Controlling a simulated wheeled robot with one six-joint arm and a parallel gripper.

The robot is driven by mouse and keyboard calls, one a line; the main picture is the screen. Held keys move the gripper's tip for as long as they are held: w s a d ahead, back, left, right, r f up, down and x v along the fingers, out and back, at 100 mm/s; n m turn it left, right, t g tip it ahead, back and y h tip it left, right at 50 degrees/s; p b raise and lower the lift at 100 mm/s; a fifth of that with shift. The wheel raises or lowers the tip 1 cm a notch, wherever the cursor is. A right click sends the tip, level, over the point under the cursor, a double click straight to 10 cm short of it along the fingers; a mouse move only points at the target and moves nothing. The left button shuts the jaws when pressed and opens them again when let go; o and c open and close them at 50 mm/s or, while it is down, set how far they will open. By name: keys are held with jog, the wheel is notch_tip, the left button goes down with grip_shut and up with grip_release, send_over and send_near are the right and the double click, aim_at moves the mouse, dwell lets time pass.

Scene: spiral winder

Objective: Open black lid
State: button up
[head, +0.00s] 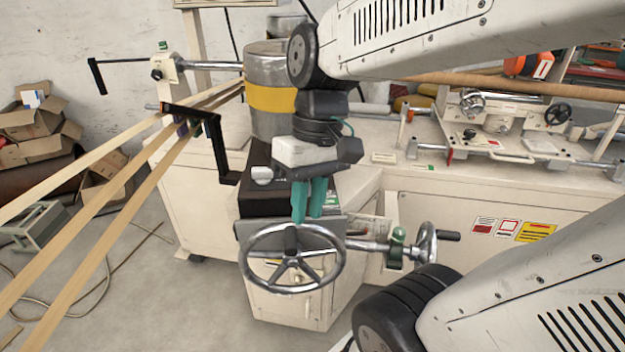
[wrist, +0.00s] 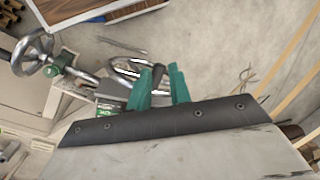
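The black lid (head: 262,186) looks like the dark box-like cover on the machine's front corner, beside the large handwheel. My gripper (head: 309,213) hangs at its right side in the head view, teal fingers pointing down and hiding part of the area behind. In the wrist view my gripper (wrist: 162,75) shows two teal fingers with a gap between them. A small dark shape (wrist: 158,74) shows in that gap. I cannot tell what it is, or whether the fingers touch the lid. The lid is not clearly seen in the wrist view.
A large chrome handwheel (head: 292,258) stands just in front of and below my gripper. A smaller handwheel (head: 427,243) is to its right. A black crank arm (head: 222,150) is to the left. A metal cylinder with a yellow band (head: 270,98) stands behind.

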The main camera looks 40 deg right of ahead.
jog(key=w+d+f+m+t+y, duration=0.2)
jog(key=w+d+f+y, duration=0.1)
jog(key=d, duration=0.3)
jog(key=w+d+f+m+t+y, duration=0.1)
jog(key=w+d+f+t+y, duration=0.2)
jog(key=w+d, duration=0.3)
jog(key=w+d+f+m+t+y, duration=0.2)
jog(key=w+d+f+t+y, duration=0.1)
jog(key=d, duration=0.5)
jog(key=shift+w+d+f+m+y, duration=0.15)
jog(key=shift+w+f+y, duration=0.3)
jog(key=shift+f+y, duration=0.1)
jog(key=shift+w+d+f+m+y, duration=0.1)
jog(key=shift+w+f+m+y, duration=0.05)
jog(key=shift+w+f+y, duration=0.35)
jog(key=shift+f, duration=0.2)
jog(key=x, duration=0.7)
jog(key=shift+w+a, duration=0.15)
jog(key=shift+w, duration=0.05)
grip_shut()
